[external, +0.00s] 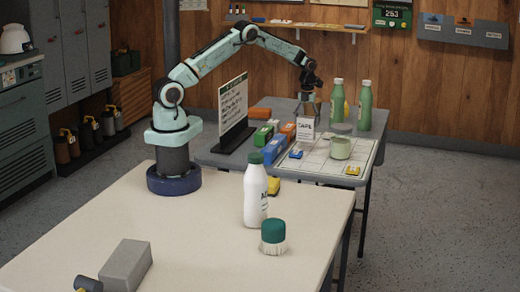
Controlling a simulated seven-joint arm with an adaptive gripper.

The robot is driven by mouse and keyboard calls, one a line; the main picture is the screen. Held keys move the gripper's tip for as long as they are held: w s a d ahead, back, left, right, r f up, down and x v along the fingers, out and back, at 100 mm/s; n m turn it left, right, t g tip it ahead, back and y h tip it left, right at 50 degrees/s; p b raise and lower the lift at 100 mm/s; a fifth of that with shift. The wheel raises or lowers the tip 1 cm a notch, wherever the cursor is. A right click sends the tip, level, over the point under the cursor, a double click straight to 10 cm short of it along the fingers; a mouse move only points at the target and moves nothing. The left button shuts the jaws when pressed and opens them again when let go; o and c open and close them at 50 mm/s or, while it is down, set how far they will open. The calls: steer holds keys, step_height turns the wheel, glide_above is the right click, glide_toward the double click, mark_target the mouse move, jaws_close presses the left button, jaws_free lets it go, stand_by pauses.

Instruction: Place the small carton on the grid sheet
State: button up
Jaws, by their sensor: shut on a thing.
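My gripper (310,103) is over the far grey table, pointing down. It is shut on the small white carton (305,130), which has dark lettering on its face and hangs upright beneath the fingers. The grid sheet (318,166) is a pale sheet with dark lines lying on that table. The carton appears over or near the sheet's left back part; I cannot tell whether its bottom touches anything, since small blocks crowd its base.
A green cup (340,148), blue block (296,154) and yellow block (353,170) are on the sheet. Green bottles (365,106) stand behind. Coloured boxes (263,135) and a sign board (233,105) are left. A white bottle (255,195) stands on the near table.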

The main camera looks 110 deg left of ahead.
mark_target(308, 132)
steer(key=shift+w+a+f, duration=0.25)
steer(key=shift+a+f, duration=0.1)
steer(key=shift+f, duration=1.75)
steer(key=shift+f, duration=0.15)
steer(key=o, duration=1)
steer(key=shift+o, duration=0.2)
step_height(308, 132, up, 12)
steer(key=shift+r, duration=0.2)
